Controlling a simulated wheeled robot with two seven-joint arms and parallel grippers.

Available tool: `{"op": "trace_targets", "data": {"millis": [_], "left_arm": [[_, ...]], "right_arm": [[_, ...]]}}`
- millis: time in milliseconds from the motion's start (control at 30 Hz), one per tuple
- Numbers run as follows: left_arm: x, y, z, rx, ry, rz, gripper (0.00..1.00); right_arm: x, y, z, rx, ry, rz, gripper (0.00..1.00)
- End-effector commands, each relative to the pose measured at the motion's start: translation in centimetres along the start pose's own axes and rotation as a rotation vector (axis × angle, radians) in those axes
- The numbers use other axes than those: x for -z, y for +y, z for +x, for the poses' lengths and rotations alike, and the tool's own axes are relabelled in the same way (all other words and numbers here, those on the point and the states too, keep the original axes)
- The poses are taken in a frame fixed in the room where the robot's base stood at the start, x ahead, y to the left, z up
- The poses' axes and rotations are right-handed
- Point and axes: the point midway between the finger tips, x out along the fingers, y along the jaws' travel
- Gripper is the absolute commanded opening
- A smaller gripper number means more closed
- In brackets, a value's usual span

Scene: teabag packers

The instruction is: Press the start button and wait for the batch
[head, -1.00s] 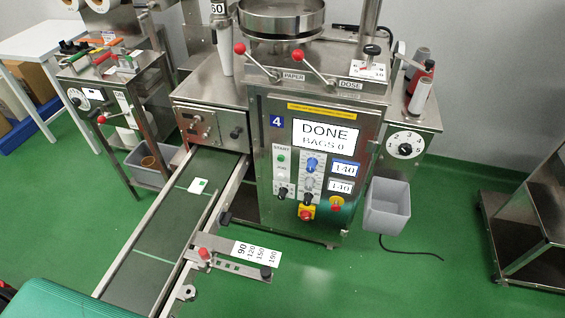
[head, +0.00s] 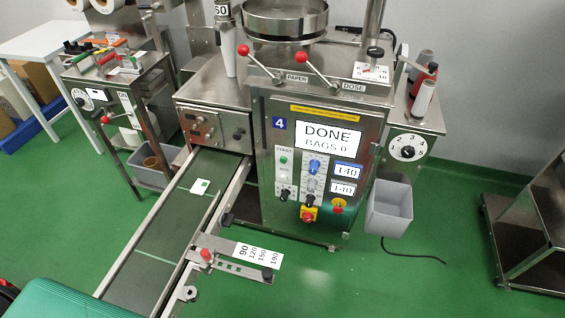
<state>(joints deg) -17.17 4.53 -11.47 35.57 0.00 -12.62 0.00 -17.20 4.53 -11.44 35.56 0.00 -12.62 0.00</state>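The packing machine (head: 265,200) stands in the middle of the head view, marked with a blue 4. Its display (head: 328,139) reads "DONE" and "BAGS 0". The green start button (head: 283,160) sits under the label START on the left of the control panel. Two smaller displays (head: 347,171) read 140. A white teabag with a green mark (head: 200,187) lies on the conveyor belt (head: 155,235) in front of the machine's outlet. Neither gripper shows in this view.
A grey bin (head: 389,210) hangs at the machine's right side, with a black cable on the floor below. A slide with a scale of 90 to 190 (head: 257,254) sticks out beside the belt. A metal stand (head: 520,255) is at the right. Green floor between is clear.

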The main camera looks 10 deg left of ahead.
Motion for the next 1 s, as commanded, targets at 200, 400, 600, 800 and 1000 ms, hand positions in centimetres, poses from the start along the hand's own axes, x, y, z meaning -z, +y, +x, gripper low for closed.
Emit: {"op": "trace_targets", "data": {"millis": [200,400,600,800,1000], "left_arm": [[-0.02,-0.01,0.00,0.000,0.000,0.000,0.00],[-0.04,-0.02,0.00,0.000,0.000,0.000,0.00],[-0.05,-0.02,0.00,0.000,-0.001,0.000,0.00],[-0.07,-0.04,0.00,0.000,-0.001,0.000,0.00],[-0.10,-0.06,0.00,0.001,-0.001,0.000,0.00]], "right_arm": [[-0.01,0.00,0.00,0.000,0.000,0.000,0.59],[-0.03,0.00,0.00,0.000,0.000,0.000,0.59],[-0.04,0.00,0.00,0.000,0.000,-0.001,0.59],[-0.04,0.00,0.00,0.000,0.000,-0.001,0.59],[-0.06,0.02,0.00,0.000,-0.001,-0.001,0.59]]}}
